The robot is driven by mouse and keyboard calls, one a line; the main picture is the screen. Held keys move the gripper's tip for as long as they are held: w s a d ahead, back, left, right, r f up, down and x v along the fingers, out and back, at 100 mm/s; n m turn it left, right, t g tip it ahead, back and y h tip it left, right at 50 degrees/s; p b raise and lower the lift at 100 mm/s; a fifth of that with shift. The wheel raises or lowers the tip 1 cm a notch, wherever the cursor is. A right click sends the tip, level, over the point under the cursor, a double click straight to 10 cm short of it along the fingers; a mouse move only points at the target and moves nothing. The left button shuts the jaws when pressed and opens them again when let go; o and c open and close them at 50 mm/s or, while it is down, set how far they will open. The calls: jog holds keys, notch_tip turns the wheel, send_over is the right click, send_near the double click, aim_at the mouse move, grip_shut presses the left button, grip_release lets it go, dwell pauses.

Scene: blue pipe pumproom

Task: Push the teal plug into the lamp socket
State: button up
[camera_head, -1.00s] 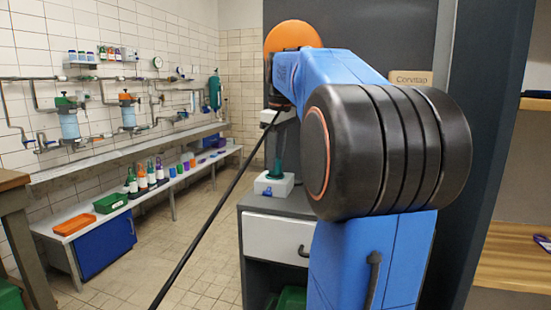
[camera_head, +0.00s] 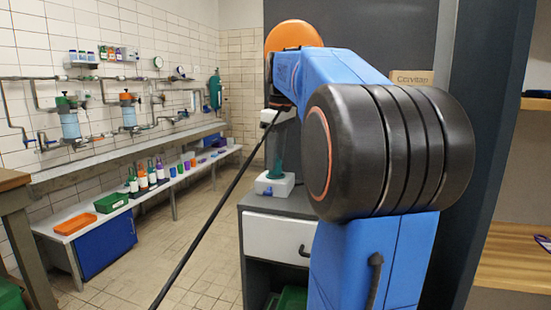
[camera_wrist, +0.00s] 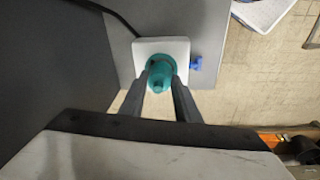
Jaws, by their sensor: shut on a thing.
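The teal plug (camera_wrist: 160,75) is between the two fingers of my gripper (camera_wrist: 160,88), which is shut on it. Below it is the white lamp socket block (camera_wrist: 147,46), on the grey cabinet top. In the head view, the teal plug (camera_head: 277,158) stands upright over the white socket block (camera_head: 272,185). The plug's lower end meets or nearly meets the block; I cannot tell how deep it sits. My gripper (camera_head: 277,128) is partly hidden behind my arm in the head view.
A small blue part (camera_wrist: 196,64) sticks out beside the socket block. A dark cable (camera_wrist: 117,14) runs to the block. The cabinet (camera_head: 275,237) has a white drawer. A dark wall panel (camera_head: 370,40) stands behind. A low bench (camera_head: 165,192) with bottles is at left, with open floor between.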

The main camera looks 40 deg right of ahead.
aim_at(278, 160)
jog(key=shift+f, duration=0.5)
dwell(0.4)
jog(key=o, duration=1.2)
jog(key=r, duration=0.5)
jog(key=s+r, duration=0.1)
jog(key=r, duration=0.1)
jog(key=shift+r, duration=0.15)
jog(key=shift+a, duration=0.1)
